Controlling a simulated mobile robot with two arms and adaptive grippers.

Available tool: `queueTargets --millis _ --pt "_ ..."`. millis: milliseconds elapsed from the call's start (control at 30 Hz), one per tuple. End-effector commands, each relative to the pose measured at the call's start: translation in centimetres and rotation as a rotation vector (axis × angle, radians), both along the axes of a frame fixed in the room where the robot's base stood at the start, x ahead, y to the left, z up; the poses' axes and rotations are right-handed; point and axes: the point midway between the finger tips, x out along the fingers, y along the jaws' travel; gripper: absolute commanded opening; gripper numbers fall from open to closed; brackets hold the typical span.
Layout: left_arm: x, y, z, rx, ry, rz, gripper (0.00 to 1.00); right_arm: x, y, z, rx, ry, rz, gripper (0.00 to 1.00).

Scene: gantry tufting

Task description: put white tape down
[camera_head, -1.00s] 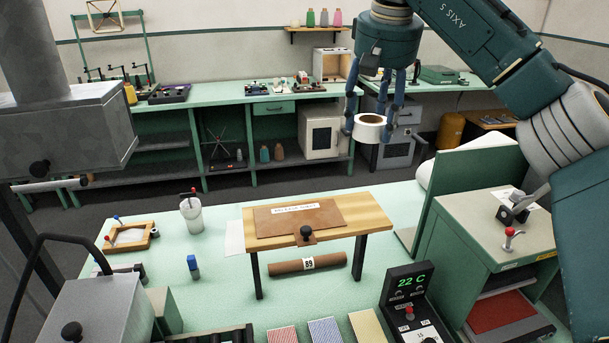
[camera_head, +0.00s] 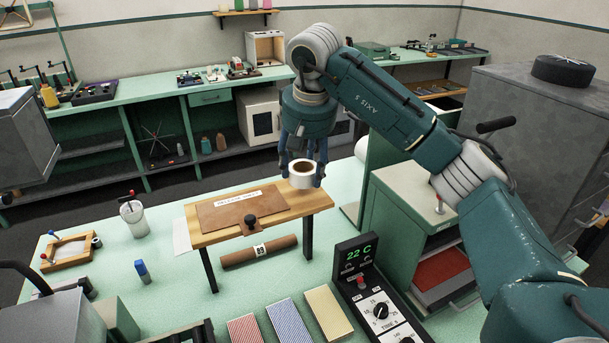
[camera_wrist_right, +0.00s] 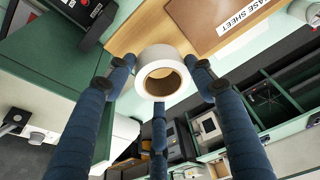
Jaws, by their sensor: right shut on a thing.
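The white tape (camera_head: 302,175) is a roll with a brown core. My right gripper (camera_head: 303,168) is shut on it, its blue fingers around the roll, above the right end of the small wooden stand (camera_head: 318,199). In the right wrist view the roll (camera_wrist_right: 157,56) sits between the fingers of my right gripper (camera_wrist_right: 160,80), with the stand's wooden top (camera_wrist_right: 128,38) behind it. I cannot tell whether the roll touches the stand. My left gripper is not in view.
A brown release sheet (camera_head: 240,208) with a dark knob lies on the stand. A brown roll (camera_head: 258,252) lies below it. A temperature controller (camera_head: 368,285) and a green cabinet (camera_head: 400,212) stand to the right. Bare green table (camera_head: 185,285) shows at front left.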

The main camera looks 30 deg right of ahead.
Motion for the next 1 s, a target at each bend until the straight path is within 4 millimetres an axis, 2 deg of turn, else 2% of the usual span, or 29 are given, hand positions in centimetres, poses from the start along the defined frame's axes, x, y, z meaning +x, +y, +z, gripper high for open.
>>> queueTargets --millis 200,600,633,700,1000 --pt "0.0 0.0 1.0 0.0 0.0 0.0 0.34 -0.1 0.0 -2.8 -0.001 0.004 -0.001 0.27" --pt "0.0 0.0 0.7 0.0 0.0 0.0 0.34 0.0 0.0 -3.5 -0.001 0.002 0.001 0.27" --pt "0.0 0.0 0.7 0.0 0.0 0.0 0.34 0.0 0.0 -3.4 -0.001 0.002 0.001 0.6" --pt "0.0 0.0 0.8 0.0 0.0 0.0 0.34 0.0 0.0 -3.4 -0.001 0.002 0.001 0.73" --pt "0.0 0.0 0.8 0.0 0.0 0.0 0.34 0.0 0.0 -3.3 -0.001 0.002 0.001 0.73"
